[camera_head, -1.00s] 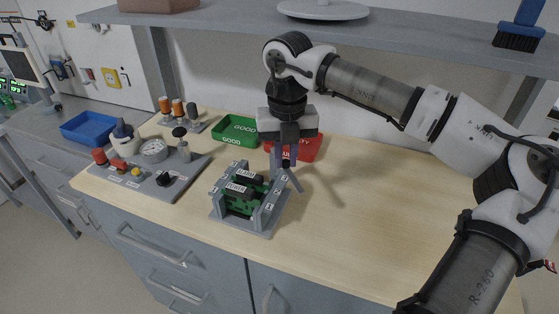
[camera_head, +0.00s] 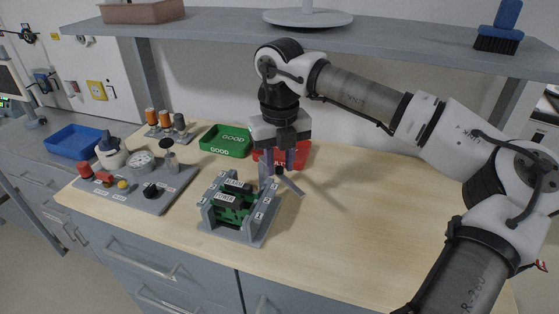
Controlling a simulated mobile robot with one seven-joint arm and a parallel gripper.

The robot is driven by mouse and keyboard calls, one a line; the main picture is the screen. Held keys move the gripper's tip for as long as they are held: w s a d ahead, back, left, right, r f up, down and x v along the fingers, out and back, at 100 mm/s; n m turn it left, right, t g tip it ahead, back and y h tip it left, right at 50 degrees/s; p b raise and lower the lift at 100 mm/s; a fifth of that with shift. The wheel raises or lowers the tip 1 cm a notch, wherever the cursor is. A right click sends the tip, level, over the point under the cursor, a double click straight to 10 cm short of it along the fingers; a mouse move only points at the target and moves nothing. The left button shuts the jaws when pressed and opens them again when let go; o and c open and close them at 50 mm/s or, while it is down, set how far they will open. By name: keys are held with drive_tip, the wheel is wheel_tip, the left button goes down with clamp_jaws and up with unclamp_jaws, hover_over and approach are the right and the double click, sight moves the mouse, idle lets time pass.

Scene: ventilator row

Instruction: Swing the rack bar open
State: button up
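The grey rack (camera_head: 262,232) stands on the wooden bench and holds dark-and-green modules (camera_head: 231,207) with white labels. A thin grey bar (camera_head: 292,186) sticks out to the right from the rack's back right corner, angled away from the modules. My gripper (camera_head: 278,168) points down above that corner. Its two fingers look apart, with a small dark knob showing low between them. I cannot tell whether a finger touches the bar. The bar's inner end and pivot are partly hidden by the gripper.
A green tray (camera_head: 226,151) labelled GOOD and a red tray (camera_head: 303,150) are behind the rack. A grey control panel (camera_head: 158,202) with knobs is to the left. A shelf (camera_head: 400,38) hangs above. The bench to the right is clear.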

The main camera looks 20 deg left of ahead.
drive_tip(key=shift+o, duration=0.8)
